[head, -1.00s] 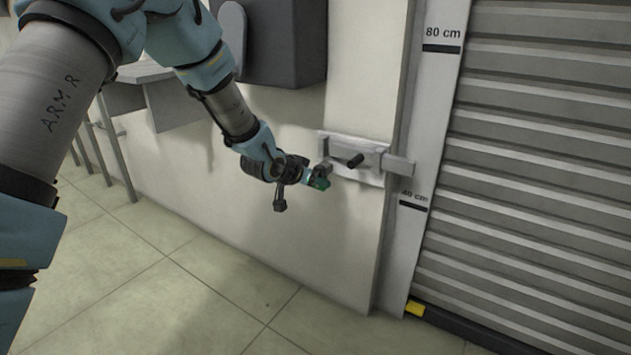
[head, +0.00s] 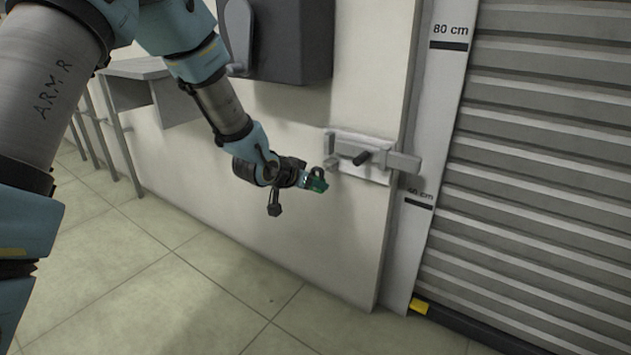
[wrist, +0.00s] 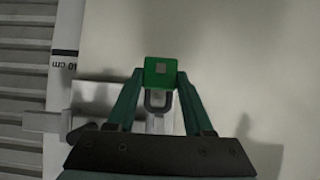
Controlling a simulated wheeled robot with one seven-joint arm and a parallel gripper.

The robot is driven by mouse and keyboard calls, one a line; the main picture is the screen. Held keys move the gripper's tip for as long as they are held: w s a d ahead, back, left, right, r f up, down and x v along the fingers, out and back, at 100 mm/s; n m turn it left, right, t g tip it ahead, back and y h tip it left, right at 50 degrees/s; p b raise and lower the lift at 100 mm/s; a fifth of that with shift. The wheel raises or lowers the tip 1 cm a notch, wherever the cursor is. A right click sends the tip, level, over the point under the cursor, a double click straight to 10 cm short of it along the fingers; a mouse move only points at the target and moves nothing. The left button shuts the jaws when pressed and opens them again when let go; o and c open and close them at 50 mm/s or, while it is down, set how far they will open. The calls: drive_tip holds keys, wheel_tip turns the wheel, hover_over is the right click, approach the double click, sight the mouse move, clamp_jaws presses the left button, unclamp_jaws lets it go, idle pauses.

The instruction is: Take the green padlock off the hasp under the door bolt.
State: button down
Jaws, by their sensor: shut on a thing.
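The green padlock (head: 319,184) is held at the tip of my gripper (head: 311,181), left of and a little below the door bolt (head: 361,157). In the wrist view the padlock (wrist: 160,73) sits between the two fingertips (wrist: 160,77), its dark shackle toward the wrist. My gripper is shut on its body. The hasp (head: 332,163) shows as a small grey piece at the left end of the bolt plate. In the head view a gap shows between the shackle and the hasp. In the wrist view the shackle overlaps the bolt plate (wrist: 100,95), and depth there is unclear.
A dark grey box (head: 290,40) is mounted on the wall above. A ribbed shutter (head: 540,150) stands to the right, beside a height strip (head: 445,90). A grey table (head: 140,70) is at the left. The tiled floor below is clear.

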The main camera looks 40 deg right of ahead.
drive_tip(key=shift+s+a, duration=0.2)
drive_tip(key=shift+a, duration=0.4)
drive_tip(key=shift+s+a, duration=0.15)
drive_tip(key=shift+a, duration=0.4)
drive_tip(key=shift+a, duration=0.1)
